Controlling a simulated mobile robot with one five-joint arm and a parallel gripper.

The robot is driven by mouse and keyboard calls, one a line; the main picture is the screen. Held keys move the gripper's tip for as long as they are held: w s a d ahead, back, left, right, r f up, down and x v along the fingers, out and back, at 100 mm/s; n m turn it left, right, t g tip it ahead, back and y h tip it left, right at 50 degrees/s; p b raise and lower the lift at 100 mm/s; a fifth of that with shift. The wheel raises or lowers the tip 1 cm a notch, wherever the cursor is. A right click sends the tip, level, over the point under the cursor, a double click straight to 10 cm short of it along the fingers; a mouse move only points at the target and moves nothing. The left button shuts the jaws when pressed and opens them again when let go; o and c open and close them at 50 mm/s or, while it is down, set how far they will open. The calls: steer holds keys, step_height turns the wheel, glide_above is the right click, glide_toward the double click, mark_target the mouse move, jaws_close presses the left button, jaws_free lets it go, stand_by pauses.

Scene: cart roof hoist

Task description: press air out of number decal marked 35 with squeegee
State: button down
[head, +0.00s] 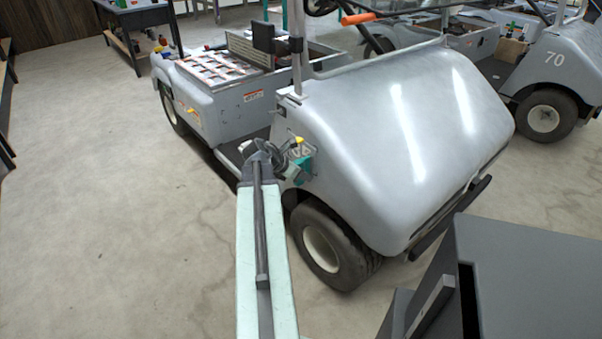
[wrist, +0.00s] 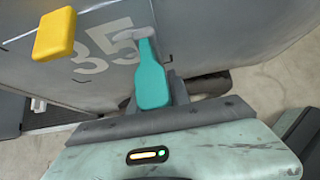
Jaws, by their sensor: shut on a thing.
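The number decal marked 35 (wrist: 107,45) is on the grey cart's side, its white digits readable in the wrist view. In the head view the decal (head: 303,152) is small and partly covered. My gripper (head: 281,166) is at the cart's side, beside the front wheel. It is shut on what looks like the squeegee, a teal tool (wrist: 152,82) with a narrow neck and greyish end. Air bubbles cannot be made out.
The cart's front wheel (head: 330,248) is just right of my arm. A dark grey box-like shape (head: 530,280) fills the lower right. Another cart marked 70 (head: 560,65) stands behind, at right. The concrete floor (head: 120,200) at left is clear.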

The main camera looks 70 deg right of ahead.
steer(key=w+a, duration=0.3)
steer(key=a, duration=0.3)
steer(key=shift+w, duration=0.4)
step_height(320, 180, up, 30)
steer(key=p, duration=2.9)
steer(key=shift+f+p, duration=0.2)
steer(key=shift+p, duration=0.1)
steer(key=shift+s+d, duration=0.1)
